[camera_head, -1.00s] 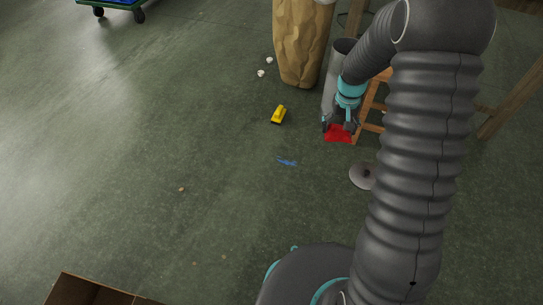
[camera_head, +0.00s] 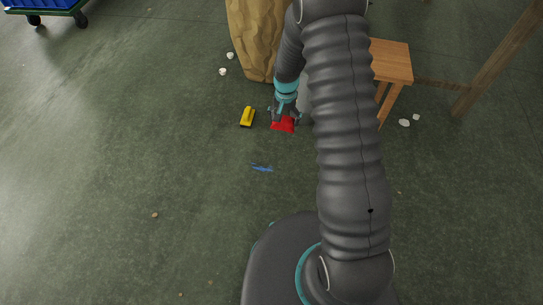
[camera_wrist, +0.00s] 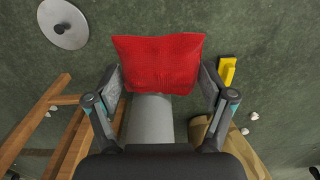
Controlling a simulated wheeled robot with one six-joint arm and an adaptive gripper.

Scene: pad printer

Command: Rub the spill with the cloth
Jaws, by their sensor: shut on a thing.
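The spill is a small blue smear (camera_head: 262,168) on the green floor, in front of and left of my gripper in the head view. My gripper (camera_head: 284,116) is shut on a red cloth (camera_head: 284,126) and holds it beyond the smear, apart from it. In the wrist view the cloth (camera_wrist: 160,62) spreads out between the fingers of my gripper (camera_wrist: 160,84). The smear does not show in the wrist view.
A yellow block-like tool (camera_head: 247,117) lies on the floor left of my gripper. A tan sack (camera_head: 252,40) and a wooden stool (camera_head: 391,62) stand behind. A grey disc (camera_wrist: 63,24) lies on the floor in the wrist view. The floor around the smear is clear.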

